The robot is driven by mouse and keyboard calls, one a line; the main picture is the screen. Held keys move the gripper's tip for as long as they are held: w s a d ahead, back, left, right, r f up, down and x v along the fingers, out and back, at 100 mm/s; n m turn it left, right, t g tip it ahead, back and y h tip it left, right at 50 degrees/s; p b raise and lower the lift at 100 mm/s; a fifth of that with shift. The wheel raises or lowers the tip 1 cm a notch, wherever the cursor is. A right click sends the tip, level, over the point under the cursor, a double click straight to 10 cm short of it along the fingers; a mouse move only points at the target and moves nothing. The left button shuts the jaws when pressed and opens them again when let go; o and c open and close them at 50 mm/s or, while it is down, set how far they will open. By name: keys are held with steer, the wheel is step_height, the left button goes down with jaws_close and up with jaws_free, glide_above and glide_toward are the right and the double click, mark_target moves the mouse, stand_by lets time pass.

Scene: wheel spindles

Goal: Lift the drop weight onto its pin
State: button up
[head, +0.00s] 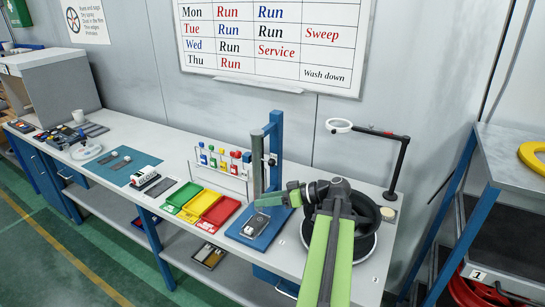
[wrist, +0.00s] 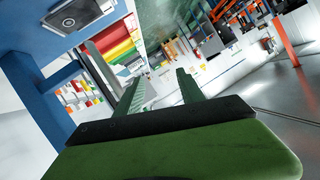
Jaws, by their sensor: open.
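A blue test stand (head: 276,135) with an upright column and a grey rail stands on the bench. A small dark fitting (head: 270,160) is on its upright. On its blue base lies a dark block (head: 255,226) with a pale top spot; the block also shows at the top left of the wrist view (wrist: 82,12). I cannot tell for certain which part is the drop weight or its pin. My gripper (head: 262,199) is beside the upright, above the base. In the wrist view my gripper (wrist: 158,84) is open, with nothing between its fingers.
Green, yellow and red trays (head: 203,205) stand left of the stand, with a rack of coloured bottles (head: 222,160) behind. A ring lamp (head: 339,126) on a black post is at the right. A blue mat (head: 117,166) lies farther left.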

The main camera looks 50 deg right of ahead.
mark_target(274, 162)
steer(key=s+d+r+n+t+h, duration=0.1)
steer(key=s+d+r+t+h, duration=0.3)
steer(key=s+d+r, duration=0.7)
steer(key=shift+t+y, duration=0.6)
steer(key=shift+y, duration=0.1)
steer(key=x, duration=0.5)
steer(key=f+x, duration=0.1)
steer(key=x, duration=1)
steer(key=shift+d+f+p, duration=0.25)
steer(key=shift+f+p, duration=0.1)
jaws_close()
